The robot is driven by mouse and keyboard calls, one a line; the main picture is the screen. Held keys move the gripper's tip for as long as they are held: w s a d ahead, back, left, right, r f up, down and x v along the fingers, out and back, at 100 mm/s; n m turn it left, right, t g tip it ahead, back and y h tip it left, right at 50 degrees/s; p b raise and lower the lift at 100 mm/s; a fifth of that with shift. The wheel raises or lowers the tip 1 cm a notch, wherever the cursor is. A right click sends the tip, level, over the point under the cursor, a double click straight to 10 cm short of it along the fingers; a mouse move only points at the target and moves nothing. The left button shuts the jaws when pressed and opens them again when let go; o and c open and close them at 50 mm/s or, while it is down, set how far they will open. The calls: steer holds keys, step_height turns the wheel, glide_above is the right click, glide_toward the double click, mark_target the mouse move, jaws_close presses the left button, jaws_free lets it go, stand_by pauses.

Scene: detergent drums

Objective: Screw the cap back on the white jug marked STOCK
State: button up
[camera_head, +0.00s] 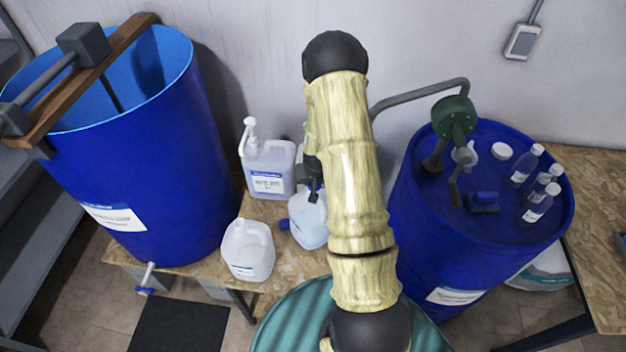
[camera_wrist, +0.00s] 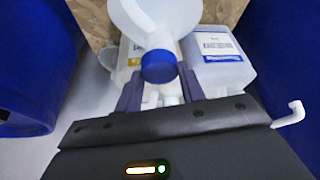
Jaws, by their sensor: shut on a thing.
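My gripper (camera_wrist: 160,88) is shut on a blue cap (camera_wrist: 158,67) in the wrist view. The cap is at the neck of a translucent white jug (camera_wrist: 180,17) with a loop handle. I cannot tell whether the cap is seated on the threads or just above them. In the head view my gripper (camera_head: 315,190) is over a pale jug (camera_head: 309,222) on the wooden board, partly hidden by my arm. Another white jug (camera_head: 247,252) stands to its left at the front. The labels are too small to read, so I cannot tell which is marked STOCK.
A white pump bottle (camera_head: 267,170) stands close behind the jugs; its body also shows in the wrist view (camera_wrist: 217,50). Large blue drums stand left (camera_head: 165,150) and right (camera_head: 425,225). The right one carries small bottles and a green pump (camera_head: 455,118). A teal drum (camera_head: 290,320) is in front.

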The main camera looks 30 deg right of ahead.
steer(key=shift+w+a+f+b, duration=0.15)
steer(key=shift+w+f+b, duration=0.15)
steer(key=shift+f+b, duration=0.25)
stand_by(0.8)
steer(key=shift+f+b, duration=0.7)
stand_by(1.4)
steer(key=shift+a, duration=0.1)
steer(key=m+h+p, duration=0.1)
steer(key=m, duration=0.2)
steer(key=shift+a+r+g, duration=0.1)
steer(key=shift+g, duration=0.2)
steer(key=shift+s+m+g+h+p, duration=0.1)
steer(key=shift+m+g+h+p, duration=0.4)
steer(key=shift+m, duration=0.9)
steer(key=shift+m+g+p, duration=0.5)
steer(key=shift+m+p, duration=1.2)
steer(key=shift+p, duration=0.3)
steer(key=shift+m+g+h+p, duration=0.4)
steer(key=shift+m+g+p, duration=0.1)
steer(key=shift+m+p, duration=0.9)
